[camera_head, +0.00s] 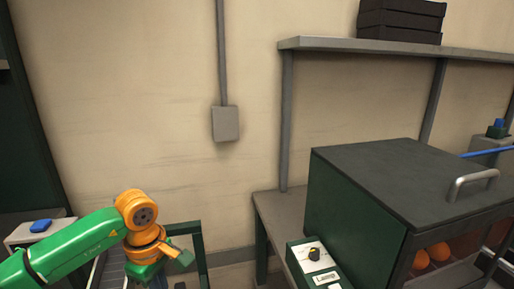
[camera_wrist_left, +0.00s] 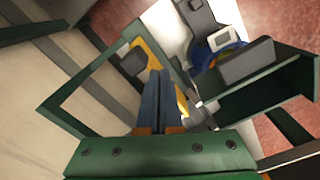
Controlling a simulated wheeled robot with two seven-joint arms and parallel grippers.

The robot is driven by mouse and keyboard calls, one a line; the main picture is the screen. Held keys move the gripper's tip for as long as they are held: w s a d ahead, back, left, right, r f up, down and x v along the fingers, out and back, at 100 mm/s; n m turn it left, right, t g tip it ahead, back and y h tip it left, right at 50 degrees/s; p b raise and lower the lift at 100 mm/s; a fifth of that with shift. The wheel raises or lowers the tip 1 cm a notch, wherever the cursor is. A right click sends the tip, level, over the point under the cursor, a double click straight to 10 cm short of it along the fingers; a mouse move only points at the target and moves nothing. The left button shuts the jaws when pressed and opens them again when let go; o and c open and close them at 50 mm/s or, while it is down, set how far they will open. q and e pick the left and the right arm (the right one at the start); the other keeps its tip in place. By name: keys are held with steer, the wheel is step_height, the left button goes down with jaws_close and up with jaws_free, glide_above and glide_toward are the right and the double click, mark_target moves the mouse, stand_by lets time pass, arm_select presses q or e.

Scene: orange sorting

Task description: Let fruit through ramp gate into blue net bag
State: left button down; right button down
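My left gripper shows in the left wrist view (camera_wrist_left: 160,75). Its two dark blue-grey fingers lie side by side with no clear gap, and nothing shows held between them. They point over a green frame (camera_wrist_left: 85,88), with a small silver part (camera_wrist_left: 203,114) just to their right. Orange fruit (camera_head: 438,251) sits behind the front opening of a dark green machine (camera_head: 345,205) at the right. I cannot clearly make out the ramp gate or blue net bag. My right gripper is out of view.
A grey shelf (camera_head: 340,45) with black crates (camera_head: 400,20) is above. A blue item (camera_head: 40,226) rests on a pale box at far left. A blue and yellow part (camera_wrist_left: 215,55) shows in the wrist view.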

arm_select(q)
steer(key=shift+d+f, duration=0.1)
steer(key=shift+f, duration=0.2)
steer(key=shift+s, duration=0.1)
steer(key=shift+s+a, duration=0.15)
steer(key=shift+a, duration=0.5)
steer(key=r+p, duration=0.4)
steer(key=r, duration=0.1)
steer(key=w+r+p, duration=0.1)
steer(key=r+p, duration=0.1)
steer(key=shift+a+r, duration=0.1)
steer(key=shift+r, duration=0.1)
steer(key=shift+r+p, duration=0.3)
steer(key=shift+p, duration=0.2)
